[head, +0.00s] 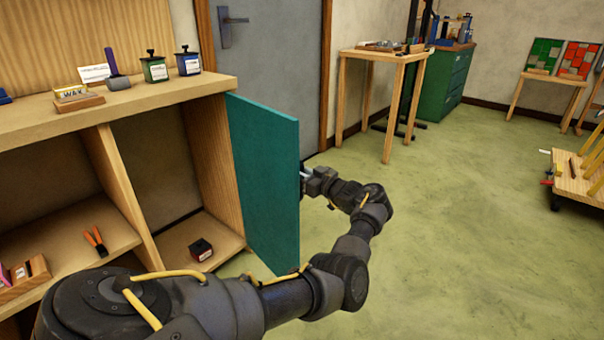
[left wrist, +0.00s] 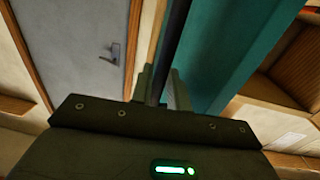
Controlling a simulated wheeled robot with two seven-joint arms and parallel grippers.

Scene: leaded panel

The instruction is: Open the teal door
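The teal door (head: 265,180) of the wooden cabinet stands swung wide open, and the compartment behind it is exposed. In the left wrist view the teal door (left wrist: 250,35) fills the upper right of centre. A dark bar-shaped handle (left wrist: 177,35) runs along it. My left gripper (head: 305,175) is at the door's outer side near its free edge, partly hidden by the door in the head view. In the left wrist view the left gripper's fingers (left wrist: 161,85) sit on either side of the handle and appear closed on it. My right gripper is not in view.
The cabinet top (head: 130,100) carries small jars, a wax block and a roller. A small dark box (head: 201,250) lies in the open compartment. A grey room door (head: 270,70) stands behind. A wooden table (head: 385,55) is farther back.

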